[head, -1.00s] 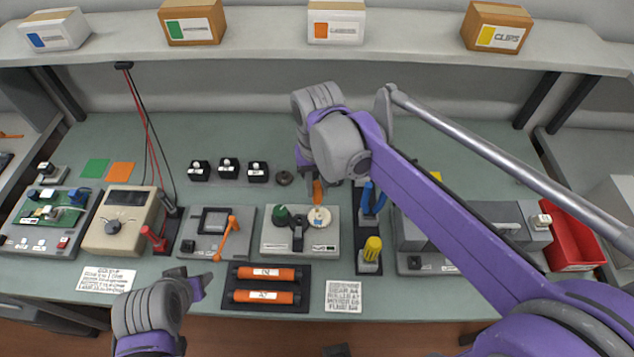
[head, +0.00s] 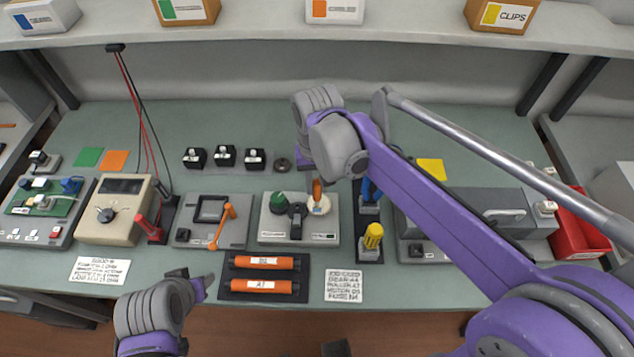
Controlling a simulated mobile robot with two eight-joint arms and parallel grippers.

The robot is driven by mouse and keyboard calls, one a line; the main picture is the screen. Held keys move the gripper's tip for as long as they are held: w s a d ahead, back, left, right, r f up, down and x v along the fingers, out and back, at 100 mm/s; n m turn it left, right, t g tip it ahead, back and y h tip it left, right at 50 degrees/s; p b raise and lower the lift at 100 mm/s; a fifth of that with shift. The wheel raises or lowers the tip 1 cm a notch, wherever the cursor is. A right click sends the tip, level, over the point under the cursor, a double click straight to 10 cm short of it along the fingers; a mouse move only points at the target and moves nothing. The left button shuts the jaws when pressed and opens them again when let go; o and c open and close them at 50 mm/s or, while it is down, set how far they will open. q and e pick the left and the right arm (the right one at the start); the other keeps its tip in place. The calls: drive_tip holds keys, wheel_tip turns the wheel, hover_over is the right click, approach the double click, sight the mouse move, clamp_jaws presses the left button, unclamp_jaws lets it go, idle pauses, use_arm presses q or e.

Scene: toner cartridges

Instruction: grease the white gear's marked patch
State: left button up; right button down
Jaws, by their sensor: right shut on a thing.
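The white gear (head: 320,206) sits on the right of a light grey fixture (head: 270,228), beside a green gear (head: 278,201). A black part (head: 297,213) stands between them. My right gripper (head: 314,172) is shut on an orange-handled tool (head: 317,188), held upright. The tool's lower end is at the white gear's far side and overlaps it in the picture; I cannot tell if it touches. The marked patch is too small to make out. My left gripper (head: 207,283) is low at the front, left of the orange cartridges, and its jaw state is unclear.
Orange cartridges (head: 265,262) lie on a black tray in front of the fixture. A stand with blue-handled and yellow-handled (head: 373,236) tools is close on the right. An orange-levered device (head: 212,225) is on the left. A printed card (head: 343,286) lies in front.

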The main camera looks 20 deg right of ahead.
use_arm(q)
drive_tip(key=shift+s+f, duration=0.1)
drive_tip(key=shift+f, duration=0.25)
use_arm(e)
drive_tip(key=shift+f, duration=0.45)
drive_tip(key=shift+s+a, duration=0.1)
drive_tip(key=shift+s, duration=0.05)
idle(0.4)
drive_tip(key=shift+w+d, duration=0.2)
drive_tip(key=shift+w, duration=0.1)
drive_tip(key=shift+s+a, duration=0.1)
drive_tip(key=shift+s, duration=0.05)
